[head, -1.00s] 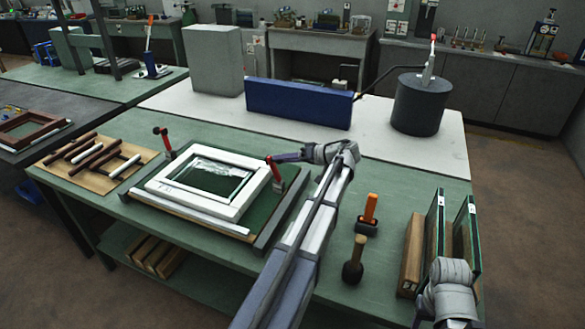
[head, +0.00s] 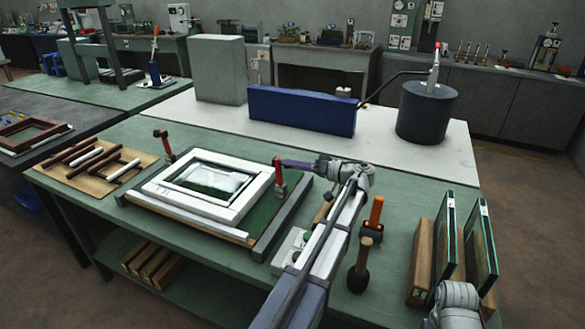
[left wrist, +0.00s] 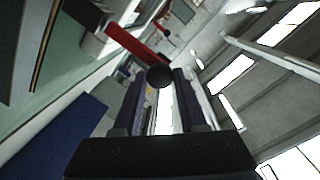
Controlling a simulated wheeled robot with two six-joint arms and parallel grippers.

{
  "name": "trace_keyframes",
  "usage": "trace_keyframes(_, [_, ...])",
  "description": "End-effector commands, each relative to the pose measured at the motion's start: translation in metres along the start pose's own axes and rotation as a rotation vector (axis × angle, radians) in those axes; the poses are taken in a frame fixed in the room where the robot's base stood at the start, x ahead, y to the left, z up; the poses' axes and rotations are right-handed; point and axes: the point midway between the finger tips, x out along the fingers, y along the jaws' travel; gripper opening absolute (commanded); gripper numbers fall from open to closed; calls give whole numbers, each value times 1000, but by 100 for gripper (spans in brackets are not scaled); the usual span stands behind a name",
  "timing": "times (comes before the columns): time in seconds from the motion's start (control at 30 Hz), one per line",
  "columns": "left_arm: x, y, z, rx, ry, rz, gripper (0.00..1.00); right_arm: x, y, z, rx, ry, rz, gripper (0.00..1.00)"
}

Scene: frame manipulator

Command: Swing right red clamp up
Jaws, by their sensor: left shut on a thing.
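The right red clamp (head: 279,180) stands nearly upright at the right side of the white frame (head: 235,203). My left gripper (head: 284,163) is at its top, coming from the right, and is shut on the clamp's dark knob. In the left wrist view the black knob (left wrist: 160,77) sits between the two fingers, with the red clamp arm (left wrist: 140,47) running off to the upper left. The left red clamp (head: 166,148) stands upright at the frame's far left corner. My right gripper is out of view.
An orange-handled tool (head: 375,212) and a dark mallet (head: 359,272) lie right of my left arm. Glass panes in a wooden rack (head: 422,262) stand at the right. A blue block (head: 300,110) stands behind. Wooden strips lie on a board (head: 75,178) at the left.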

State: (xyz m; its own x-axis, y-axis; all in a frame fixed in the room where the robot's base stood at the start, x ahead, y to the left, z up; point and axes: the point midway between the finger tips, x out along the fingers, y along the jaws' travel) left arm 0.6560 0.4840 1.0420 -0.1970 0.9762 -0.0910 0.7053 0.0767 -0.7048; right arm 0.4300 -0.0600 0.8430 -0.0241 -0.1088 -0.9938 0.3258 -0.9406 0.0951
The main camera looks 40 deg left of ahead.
Motion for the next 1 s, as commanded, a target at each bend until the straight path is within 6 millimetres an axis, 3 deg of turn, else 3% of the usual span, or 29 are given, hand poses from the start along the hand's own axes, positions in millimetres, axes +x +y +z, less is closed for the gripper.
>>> trace_keyframes(0.3, [-1,0,1,-1,-2,2,0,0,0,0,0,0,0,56])
trace_keyframes(0.33, [-1,0,1,-1,-2,2,42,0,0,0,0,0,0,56])
trace_keyframes(0.6, [0,0,0,-1,-1,0,71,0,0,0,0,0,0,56])
trace_keyframes(0.87, [-2,0,0,-1,-1,0,71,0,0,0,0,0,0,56])
trace_keyframes(1.0, [-16,0,-1,-1,0,1,71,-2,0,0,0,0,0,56])
